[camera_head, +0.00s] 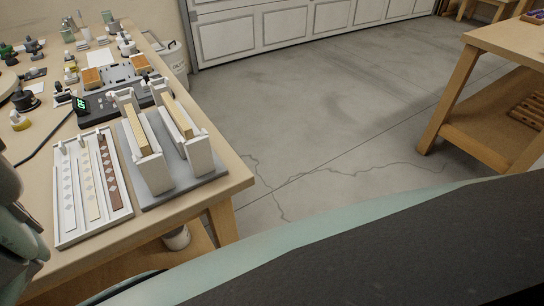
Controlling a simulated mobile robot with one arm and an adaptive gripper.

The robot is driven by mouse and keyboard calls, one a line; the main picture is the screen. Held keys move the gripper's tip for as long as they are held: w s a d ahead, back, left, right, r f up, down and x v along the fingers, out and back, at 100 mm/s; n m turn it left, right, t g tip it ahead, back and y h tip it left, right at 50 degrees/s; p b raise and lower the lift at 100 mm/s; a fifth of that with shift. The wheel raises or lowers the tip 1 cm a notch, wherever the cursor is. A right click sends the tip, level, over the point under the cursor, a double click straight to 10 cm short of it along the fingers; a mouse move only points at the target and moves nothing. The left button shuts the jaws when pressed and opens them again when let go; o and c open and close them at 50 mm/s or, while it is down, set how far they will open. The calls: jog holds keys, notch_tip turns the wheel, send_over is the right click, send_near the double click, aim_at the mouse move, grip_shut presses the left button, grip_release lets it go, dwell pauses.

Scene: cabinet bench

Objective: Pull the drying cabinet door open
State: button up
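I cannot make out a drying cabinet or its door in this view. A wooden bench (229,172) runs along the left side. On its near end, two white upright holders with wooden strips stand on a grey base (188,185). A white tray (64,238) with rows of small pieces lies beside them. A dark device (92,108) with a lit green display sits behind. Grey and teal parts at the left edge appear to be my arm. The fingers of my gripper do not show.
Small bottles and tools crowd the far part of the bench. A white bucket (177,62) stands behind it. A second wooden table (492,45) is at the right. The concrete floor (330,110) between is clear, up to a white panelled door (285,25).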

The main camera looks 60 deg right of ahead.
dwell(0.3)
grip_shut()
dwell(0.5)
